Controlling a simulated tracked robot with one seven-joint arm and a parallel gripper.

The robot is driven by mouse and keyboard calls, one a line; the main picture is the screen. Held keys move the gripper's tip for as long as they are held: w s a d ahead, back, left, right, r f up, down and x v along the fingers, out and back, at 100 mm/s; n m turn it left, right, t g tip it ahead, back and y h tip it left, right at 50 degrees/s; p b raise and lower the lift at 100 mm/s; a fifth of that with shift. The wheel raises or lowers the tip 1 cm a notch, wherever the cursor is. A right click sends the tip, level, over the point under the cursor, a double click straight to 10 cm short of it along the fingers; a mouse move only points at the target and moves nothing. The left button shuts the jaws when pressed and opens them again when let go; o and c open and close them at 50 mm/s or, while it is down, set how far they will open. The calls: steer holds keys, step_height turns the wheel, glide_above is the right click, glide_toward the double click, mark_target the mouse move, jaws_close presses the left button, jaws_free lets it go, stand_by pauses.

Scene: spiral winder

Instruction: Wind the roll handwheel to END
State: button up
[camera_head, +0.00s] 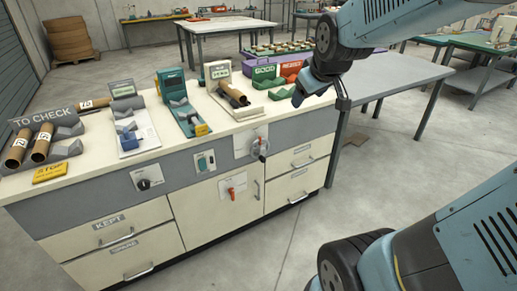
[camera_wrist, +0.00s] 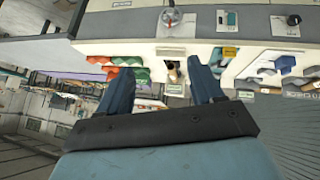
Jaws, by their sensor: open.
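The roll handwheel (camera_head: 259,148) is a small round wheel with a reddish part, on a pale plate on the grey front panel of the bench, right of centre. It also shows upside down in the wrist view (camera_wrist: 171,17), near the top edge. Its END marking is too small to read. My gripper (camera_head: 318,96) is open and empty, above and to the right of the wheel, near the bench's back right corner. In the wrist view my gripper (camera_wrist: 161,68) has its two blue fingers spread apart, and nothing is between them. The wheel is clear of the fingers.
On the bench top (camera_head: 180,145) stand a display unit (camera_head: 219,74) with a brown tube (camera_head: 234,94), and green (camera_head: 266,77) and red (camera_head: 291,70) bins. The floor in front is clear.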

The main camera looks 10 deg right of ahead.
mark_target(264, 152)
steer(key=w+d+f+n+t, duration=0.25)
steer(key=w+f+n, duration=0.35)
steer(key=w+f, duration=0.45)
steer(key=w+d+f+n+t, duration=0.1)
steer(key=w+f+n+t, duration=0.2)
steer(key=w+f+n, duration=0.75)
steer(key=w+f+n+t+y, duration=0.25)
steer(key=w+f, duration=0.35)
steer(key=f, duration=0.4)
steer(key=s+a+f+n+t+y, duration=0.1)
steer(key=s+f+n+y, duration=0.4)
steer(key=f, duration=0.7)
steer(key=shift+n+h, duration=0.4)
steer(key=shift+h, duration=0.35)
steer(key=x, duration=1.3)
steer(key=shift+a, duration=0.3)
steer(key=shift+c, duration=0.4)
